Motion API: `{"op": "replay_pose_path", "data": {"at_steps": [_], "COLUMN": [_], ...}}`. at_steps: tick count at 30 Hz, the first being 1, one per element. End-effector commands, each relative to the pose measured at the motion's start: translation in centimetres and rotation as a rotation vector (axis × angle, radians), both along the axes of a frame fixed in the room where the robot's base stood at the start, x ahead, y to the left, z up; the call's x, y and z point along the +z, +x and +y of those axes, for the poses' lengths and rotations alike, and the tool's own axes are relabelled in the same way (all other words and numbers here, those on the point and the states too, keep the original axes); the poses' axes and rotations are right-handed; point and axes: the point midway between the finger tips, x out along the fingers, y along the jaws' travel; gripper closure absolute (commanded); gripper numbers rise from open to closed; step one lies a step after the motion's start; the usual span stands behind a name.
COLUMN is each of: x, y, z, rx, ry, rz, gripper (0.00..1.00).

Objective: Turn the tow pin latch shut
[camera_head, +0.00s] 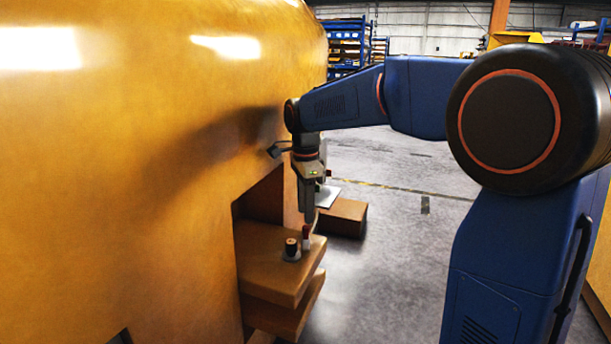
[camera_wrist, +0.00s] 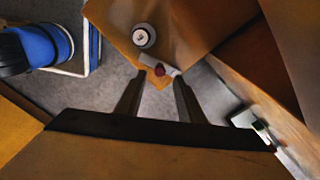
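The tow pin (camera_head: 291,247) has a dark cap and stands upright on the orange bracket (camera_head: 270,272) that juts from the casting. It shows as a round disc in the wrist view (camera_wrist: 143,36). My gripper (camera_head: 309,222) points down above the latch.
The large yellow casting (camera_head: 130,180) fills the left side, with a recess above the bracket. A brown block (camera_head: 344,217) stands behind the bracket, low on the floor. Open grey floor (camera_head: 390,250) lies to the right. Blue racks (camera_head: 348,45) stand far back.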

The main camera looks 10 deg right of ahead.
Motion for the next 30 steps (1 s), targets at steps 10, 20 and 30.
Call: {"op": "replay_pose_path", "data": {"at_steps": [10, 20, 30], "x": [6.9, 10.5, 10.8], "y": [0.1, 0.0, 0.0], "z": [0.0, 0.0, 0.0], "rx": [0.000, 0.000, 0.000], "ry": [0.000, 0.000, 0.000], "rz": [-0.002, -0.001, 0.000], "gripper": [0.65, 0.65, 0.67]}}
